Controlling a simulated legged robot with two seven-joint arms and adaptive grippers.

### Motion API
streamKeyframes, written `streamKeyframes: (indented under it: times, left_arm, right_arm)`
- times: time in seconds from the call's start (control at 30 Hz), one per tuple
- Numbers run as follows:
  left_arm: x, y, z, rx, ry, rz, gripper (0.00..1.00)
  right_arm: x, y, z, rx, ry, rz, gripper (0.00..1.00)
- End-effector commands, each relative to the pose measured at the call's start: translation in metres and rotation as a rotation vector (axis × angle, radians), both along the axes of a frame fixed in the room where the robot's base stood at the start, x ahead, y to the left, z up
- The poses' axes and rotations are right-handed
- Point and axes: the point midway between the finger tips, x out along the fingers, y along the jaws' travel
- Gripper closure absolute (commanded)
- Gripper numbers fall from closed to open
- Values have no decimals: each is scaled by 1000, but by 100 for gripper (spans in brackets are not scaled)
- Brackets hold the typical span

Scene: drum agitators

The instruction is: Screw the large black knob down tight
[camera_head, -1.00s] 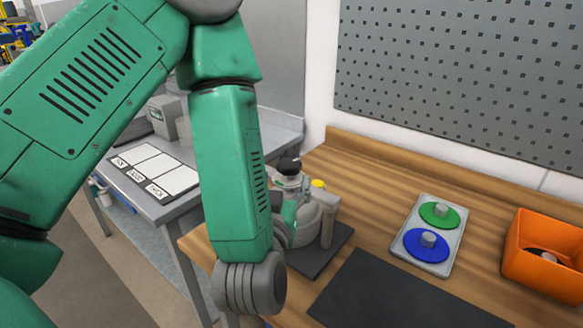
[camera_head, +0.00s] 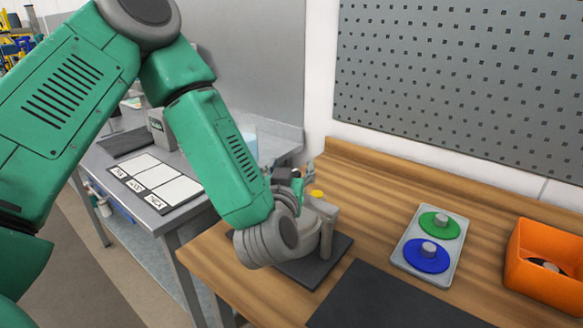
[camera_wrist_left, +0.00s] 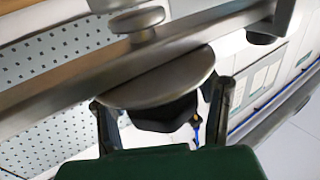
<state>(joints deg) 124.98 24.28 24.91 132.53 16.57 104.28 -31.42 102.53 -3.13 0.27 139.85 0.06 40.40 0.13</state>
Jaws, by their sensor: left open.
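The large black knob (camera_wrist_left: 165,117) shows in the left wrist view under a round metal plate (camera_wrist_left: 160,82). My left gripper (camera_wrist_left: 161,100) is open, with one finger on each side of the knob. I cannot tell whether either finger touches it. In the head view, my left gripper (camera_head: 290,182) is at the grey drum fixture (camera_head: 318,212), partly behind my own wrist. The knob cannot be made out clearly there. My right gripper is not in view.
The fixture stands on a dark plate (camera_head: 303,270) at the left of the wooden bench. A tray (camera_head: 405,262) with green and blue discs and an orange bin (camera_head: 530,278) lie to the right. A dark mat (camera_head: 390,303) lies in front. A pegboard (camera_head: 460,90) stands behind.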

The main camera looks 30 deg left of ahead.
Motion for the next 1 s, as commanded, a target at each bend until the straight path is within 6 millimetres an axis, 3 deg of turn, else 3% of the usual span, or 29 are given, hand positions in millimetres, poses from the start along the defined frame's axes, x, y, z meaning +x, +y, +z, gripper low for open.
streamKeyframes:
  times: [0.03,0.2,1.0]
  left_arm:
    - [0,1,0,0,1,0,44]
    - [0,1,0,-1,1,0,100]
    - [-4,-1,-3,0,10,-10,100]
  right_arm:
    - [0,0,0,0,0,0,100]
    - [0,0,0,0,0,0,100]
    - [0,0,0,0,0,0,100]
